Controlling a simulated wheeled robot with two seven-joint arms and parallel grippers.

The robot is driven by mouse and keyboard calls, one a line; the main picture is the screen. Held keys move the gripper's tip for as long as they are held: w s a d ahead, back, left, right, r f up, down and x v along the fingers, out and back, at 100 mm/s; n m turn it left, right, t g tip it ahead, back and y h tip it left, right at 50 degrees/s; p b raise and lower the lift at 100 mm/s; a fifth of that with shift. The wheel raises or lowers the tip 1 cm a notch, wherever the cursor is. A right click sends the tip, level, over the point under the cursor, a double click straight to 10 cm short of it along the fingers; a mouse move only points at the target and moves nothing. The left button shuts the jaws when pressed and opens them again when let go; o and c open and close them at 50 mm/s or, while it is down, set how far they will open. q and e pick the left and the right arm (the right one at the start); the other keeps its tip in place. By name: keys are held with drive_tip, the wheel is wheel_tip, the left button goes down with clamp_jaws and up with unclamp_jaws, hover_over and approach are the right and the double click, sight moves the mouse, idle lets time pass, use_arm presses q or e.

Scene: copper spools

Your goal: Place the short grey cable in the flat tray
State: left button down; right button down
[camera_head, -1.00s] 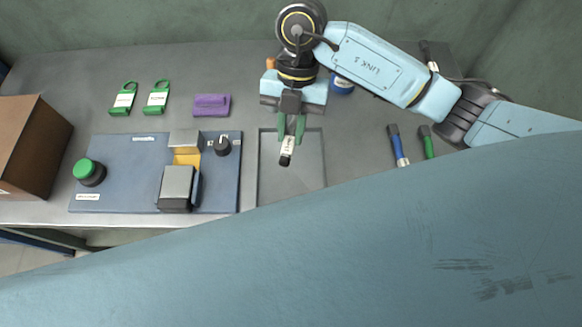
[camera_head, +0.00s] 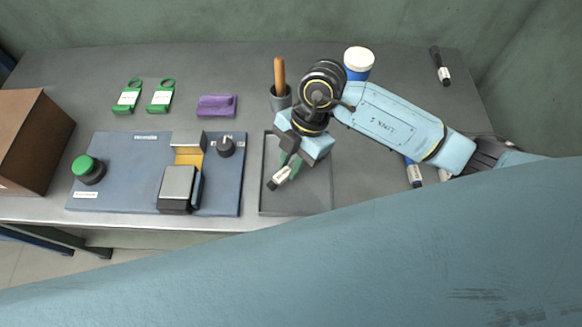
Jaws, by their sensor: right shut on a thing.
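My right gripper (camera_head: 290,164) points down over the flat tray (camera_head: 314,196), a shallow dark grey tray at the middle front of the table. My left gripper is not in view.
A blue-grey panel (camera_head: 130,180) with a green button stands left of the tray. A wooden-handled tool in a cup (camera_head: 281,97) and a white-lidded blue jar (camera_head: 358,64) stand behind. A black labelled item (camera_head: 440,66) lies at back right. My arm partly hides blue and green items.

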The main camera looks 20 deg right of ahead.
wheel_tip(320, 180, down, 2)
drive_tip(key=shift+f, duration=0.2)
drive_tip(key=c, duration=1.3)
unclamp_jaws()
drive_tip(key=shift+r, duration=0.1)
